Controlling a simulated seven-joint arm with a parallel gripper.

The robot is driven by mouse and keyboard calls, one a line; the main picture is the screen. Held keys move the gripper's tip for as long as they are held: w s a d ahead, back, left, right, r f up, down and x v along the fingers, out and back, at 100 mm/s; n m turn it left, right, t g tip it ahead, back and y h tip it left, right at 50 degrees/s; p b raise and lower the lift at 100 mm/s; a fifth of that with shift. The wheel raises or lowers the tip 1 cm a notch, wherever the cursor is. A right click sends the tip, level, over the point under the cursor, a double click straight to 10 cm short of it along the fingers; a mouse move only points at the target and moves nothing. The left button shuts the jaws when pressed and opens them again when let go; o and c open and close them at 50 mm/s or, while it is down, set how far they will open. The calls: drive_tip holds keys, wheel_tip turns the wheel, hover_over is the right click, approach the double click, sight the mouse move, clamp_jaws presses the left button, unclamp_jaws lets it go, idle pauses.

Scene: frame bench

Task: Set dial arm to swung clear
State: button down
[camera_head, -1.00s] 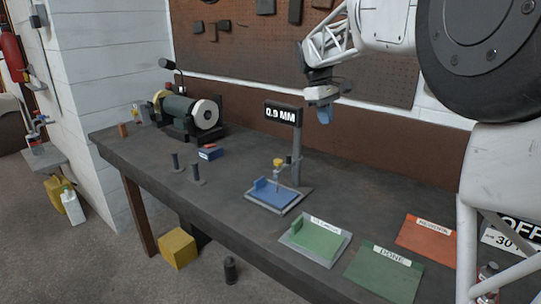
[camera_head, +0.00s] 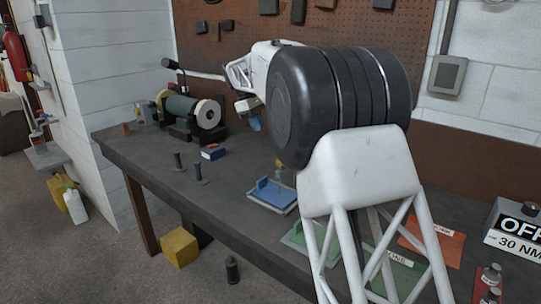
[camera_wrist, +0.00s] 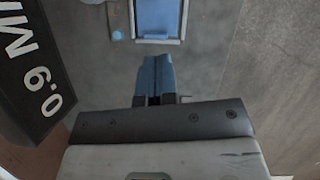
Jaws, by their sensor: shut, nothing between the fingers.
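The dial gauge (camera_head: 279,164) is a small yellow part above a blue fixture (camera_head: 270,193) on the bench. Its post, its arm and the 0.9 MM display are hidden behind my arm in the head view. My gripper (camera_head: 256,124) is in the air above the bench, up and left of the dial, touching nothing that I can see. In the wrist view my blue fingers (camera_wrist: 155,78) are together and empty. The display (camera_wrist: 32,75) is close on the left there, and the blue fixture (camera_wrist: 156,16) lies at the top edge. The dial arm's position cannot be told.
A bench grinder (camera_head: 192,115), two dark pegs (camera_head: 198,174) and a red-blue box (camera_head: 212,152) are on the bench's left. A green tray (camera_head: 301,236), a red mat (camera_head: 436,241) and a torque display (camera_head: 515,233) are to the right. The pegboard stands behind.

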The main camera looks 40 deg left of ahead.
drive_tip(key=shift+s+a+f, duration=0.2)
drive_tip(key=shift+s+a, duration=0.05)
drive_tip(key=shift+a, duration=0.3)
drive_tip(key=shift+s+a+f, duration=0.2)
drive_tip(key=shift+a, duration=0.35)
drive_tip(key=shift+f, duration=0.1)
drive_tip(key=w+d+f, duration=0.1)
drive_tip(key=d+f, duration=0.6)
drive_tip(key=f, duration=0.2)
drive_tip(key=shift+w+d, duration=0.25)
drive_tip(key=shift+w, duration=0.1)
drive_tip(key=shift+d+n, duration=0.15)
drive_tip(key=shift+n, duration=0.15)
